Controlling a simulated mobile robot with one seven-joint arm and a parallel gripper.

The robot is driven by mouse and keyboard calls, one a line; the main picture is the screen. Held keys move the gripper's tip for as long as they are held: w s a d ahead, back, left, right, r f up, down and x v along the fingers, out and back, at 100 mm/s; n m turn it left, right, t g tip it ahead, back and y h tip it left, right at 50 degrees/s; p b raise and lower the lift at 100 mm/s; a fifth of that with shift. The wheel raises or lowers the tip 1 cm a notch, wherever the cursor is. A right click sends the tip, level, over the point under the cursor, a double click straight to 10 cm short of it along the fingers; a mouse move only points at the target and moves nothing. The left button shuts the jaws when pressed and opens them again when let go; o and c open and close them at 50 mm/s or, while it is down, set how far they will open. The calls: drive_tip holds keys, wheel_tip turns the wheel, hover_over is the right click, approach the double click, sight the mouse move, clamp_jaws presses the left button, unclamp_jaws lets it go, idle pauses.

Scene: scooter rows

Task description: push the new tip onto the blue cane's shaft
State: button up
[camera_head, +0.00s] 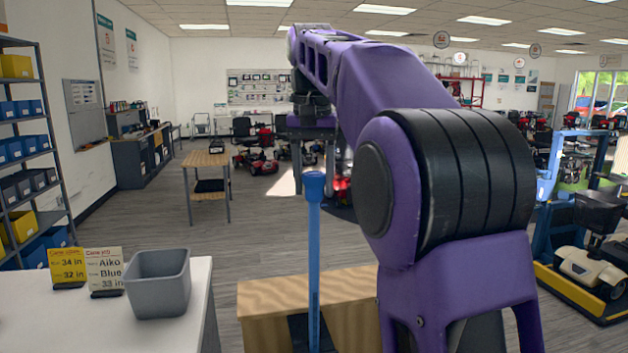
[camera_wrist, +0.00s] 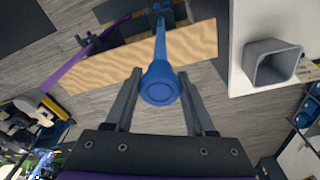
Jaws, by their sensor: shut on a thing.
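The blue cane's shaft (camera_head: 314,260) stands upright at the wooden bench, its end pointing up. The new tip (camera_head: 314,185) is a darker blue, wider cap at the shaft's top end. In the head view the tip and shaft are in line, with no clear gap. In the wrist view the tip's round face (camera_wrist: 160,86) sits between my two fingers, with the shaft (camera_wrist: 160,42) running away behind it. My gripper (camera_wrist: 160,76) is shut on the tip from both sides, pointing down. How far the tip sits over the shaft is hidden.
The wooden bench (camera_head: 262,308) is below the cane. A scooter (camera_head: 590,265) stands at the right.

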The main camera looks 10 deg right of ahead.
drive_tip(key=shift+f+b, duration=0.65)
drive_tip(key=shift+f, duration=0.85)
idle(1.1)
drive_tip(key=o, duration=1.4)
drive_tip(key=shift+o, duration=0.3)
drive_tip(key=shift+o, duration=0.6)
drive_tip(key=shift+r, duration=0.15)
drive_tip(key=shift+r+p, duration=0.7)
drive_tip(key=shift+r, duration=3.7)
